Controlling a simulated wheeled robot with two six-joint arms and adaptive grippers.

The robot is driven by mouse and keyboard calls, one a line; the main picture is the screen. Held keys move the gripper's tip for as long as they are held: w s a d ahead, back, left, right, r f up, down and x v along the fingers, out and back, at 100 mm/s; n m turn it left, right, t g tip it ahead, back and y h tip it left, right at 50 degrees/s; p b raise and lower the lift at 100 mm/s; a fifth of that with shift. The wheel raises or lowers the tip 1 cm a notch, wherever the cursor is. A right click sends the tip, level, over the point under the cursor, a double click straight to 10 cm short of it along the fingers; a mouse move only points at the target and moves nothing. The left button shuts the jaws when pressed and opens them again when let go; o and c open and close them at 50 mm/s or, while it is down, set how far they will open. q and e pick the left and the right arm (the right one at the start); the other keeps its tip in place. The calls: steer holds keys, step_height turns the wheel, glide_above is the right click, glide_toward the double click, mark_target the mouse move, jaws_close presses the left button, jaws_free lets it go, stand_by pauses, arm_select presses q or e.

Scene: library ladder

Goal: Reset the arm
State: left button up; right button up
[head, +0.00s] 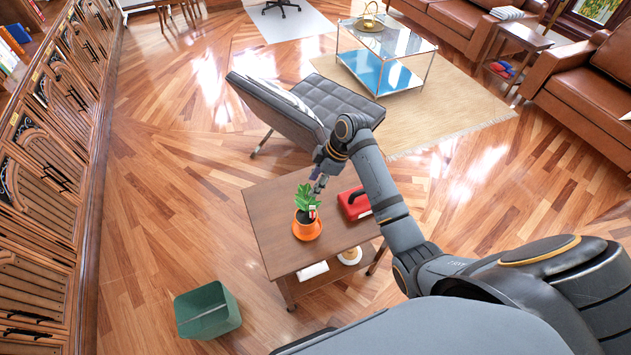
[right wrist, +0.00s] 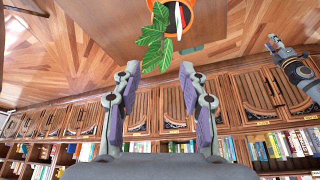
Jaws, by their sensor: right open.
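My right arm reaches in from the right in the head view. Its gripper (head: 319,184) is over the wooden side table (head: 275,205), close to the leaves of a potted plant (head: 305,198). In the right wrist view the two fingers (right wrist: 160,85) stand apart with nothing between them. The plant's leaves (right wrist: 154,42) and orange pot (right wrist: 203,20) are beyond the fingertips. Whether a finger touches a leaf cannot be told. Part of another arm of mine, with what looks like my left gripper (right wrist: 273,43), shows at the right of the wrist view; its jaw state is unclear.
A red object (head: 353,204) lies on the table beside the plant. A white roll (head: 312,271) and a white-and-gold item (head: 350,256) are on the lower shelf. A green bin (head: 207,310) stands on the floor. A dark chair (head: 335,102) is behind the table.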

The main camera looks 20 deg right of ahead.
steer(key=s+d+m+t+h, duration=0.1)
steer(key=s+d+m+h, duration=0.2)
steer(key=s+m, duration=0.5)
steer(key=s+d+m+t+h, duration=0.1)
steer(key=s+d+m+h, duration=0.3)
steer(key=s, duration=0.9)
steer(key=s+d+f+m+g+y+b, duration=0.1)
steer(key=s+f+y+b, duration=0.2)
steer(key=f, duration=2.9)
steer(key=s+d+f+g+h+b, duration=0.1)
steer(key=s+f+b, duration=0.1)
steer(key=s+f, duration=1.4)
steer(key=shift+s+d+f+m+b, duration=0.25)
steer(key=shift+s+m+b, duration=0.1)
steer(key=shift+s, duration=0.45)
